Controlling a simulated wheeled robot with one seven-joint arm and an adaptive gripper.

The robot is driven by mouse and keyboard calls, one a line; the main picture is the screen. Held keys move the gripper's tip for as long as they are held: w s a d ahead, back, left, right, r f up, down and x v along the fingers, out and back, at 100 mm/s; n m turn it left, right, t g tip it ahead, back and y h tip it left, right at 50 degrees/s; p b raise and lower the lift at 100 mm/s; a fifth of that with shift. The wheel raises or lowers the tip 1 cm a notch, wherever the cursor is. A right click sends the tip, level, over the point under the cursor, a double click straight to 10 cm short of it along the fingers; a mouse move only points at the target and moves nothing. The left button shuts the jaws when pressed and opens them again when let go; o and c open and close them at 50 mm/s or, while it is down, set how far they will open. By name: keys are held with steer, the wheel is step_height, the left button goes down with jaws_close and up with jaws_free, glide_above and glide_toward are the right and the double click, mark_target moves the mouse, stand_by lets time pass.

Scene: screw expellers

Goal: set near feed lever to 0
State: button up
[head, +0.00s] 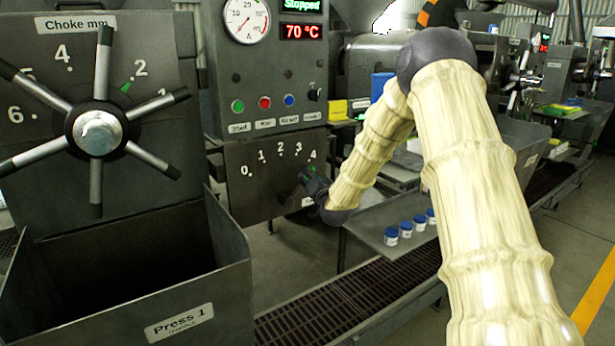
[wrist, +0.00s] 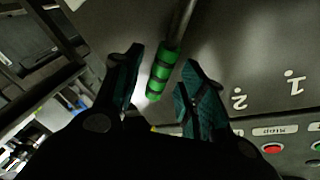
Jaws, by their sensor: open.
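The near feed lever has a green banded grip (wrist: 163,72) on a grey rod, seen in the wrist view. My gripper (wrist: 162,62) is open, with one dark finger on each side of the green grip. Gaps show between the fingers and the grip. In the head view, my gripper (head: 312,182) is at the right end of the 0 to 4 scale plate (head: 262,200), by the 4. It hides most of the lever there, so the lever's exact setting is hard to read. The 0 mark is at the plate's left end.
Above the plate is a panel with green, red and blue buttons (head: 264,103) and a gauge (head: 246,18). A spoked choke wheel (head: 98,130) and an open Press 1 bin (head: 200,318) stand at left. Blue-capped jars (head: 391,236) stand on a shelf below my arm.

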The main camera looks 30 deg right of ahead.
steer(key=shift+x, duration=1.25)
jaws_close()
